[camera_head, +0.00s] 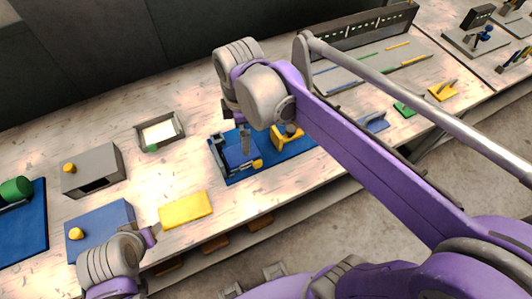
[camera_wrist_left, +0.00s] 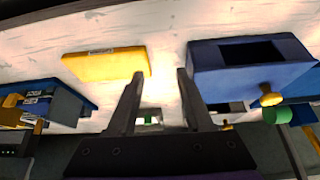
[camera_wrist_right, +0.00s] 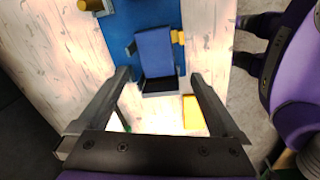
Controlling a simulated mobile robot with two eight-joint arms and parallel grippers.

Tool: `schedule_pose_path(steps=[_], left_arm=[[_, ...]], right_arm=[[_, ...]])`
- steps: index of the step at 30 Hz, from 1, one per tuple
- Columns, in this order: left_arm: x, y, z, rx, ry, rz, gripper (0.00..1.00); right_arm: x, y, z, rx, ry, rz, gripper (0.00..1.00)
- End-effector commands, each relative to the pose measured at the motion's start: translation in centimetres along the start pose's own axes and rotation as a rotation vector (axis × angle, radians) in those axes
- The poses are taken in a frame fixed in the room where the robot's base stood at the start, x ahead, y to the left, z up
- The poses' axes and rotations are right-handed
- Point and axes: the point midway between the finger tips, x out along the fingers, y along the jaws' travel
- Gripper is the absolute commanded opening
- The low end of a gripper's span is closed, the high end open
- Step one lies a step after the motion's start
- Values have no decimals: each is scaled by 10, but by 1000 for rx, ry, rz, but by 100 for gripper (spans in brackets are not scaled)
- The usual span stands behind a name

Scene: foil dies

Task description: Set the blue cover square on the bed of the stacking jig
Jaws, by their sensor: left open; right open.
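A blue square piece that looks like the cover (camera_head: 238,157) is at the stacking jig (camera_head: 218,164); it also shows in the right wrist view (camera_wrist_right: 155,50), roughly lined up with the jig's dark frame (camera_wrist_right: 160,87). I cannot tell if it sits fully flat. A yellow part (camera_wrist_right: 178,37) is at its side. My right gripper (camera_head: 241,138) is open above the jig, its fingers apart with nothing between them in the right wrist view (camera_wrist_right: 161,78). My left gripper (camera_head: 150,237) is open and empty, near a blue box (camera_head: 98,222) with a yellow knob.
A yellow block (camera_head: 186,210) lies near the table's front edge. A grey box (camera_head: 92,168) and a small tray (camera_head: 175,127) stand behind. A yellow fixture (camera_head: 287,134) shares the jig's blue mat (camera_head: 232,180). A long rack (camera_head: 370,30) stands at the back right.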

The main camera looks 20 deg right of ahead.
Motion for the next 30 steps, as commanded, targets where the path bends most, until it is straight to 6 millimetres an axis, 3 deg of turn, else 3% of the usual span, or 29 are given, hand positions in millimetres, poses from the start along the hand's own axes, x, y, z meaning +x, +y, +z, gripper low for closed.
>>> schedule_pose_path(steps=[9,15,21,30], left_arm=[[0,0,0,0,0,0,51],[0,0,0,0,0,0,51],[0,0,0,0,0,0,51],[0,0,0,0,0,0,51]], right_arm=[[51,-68,56,847,171,213,100],[77,-94,74,1204,296,273,100],[86,-100,79,1316,342,286,100],[85,-100,79,1315,342,285,100]])
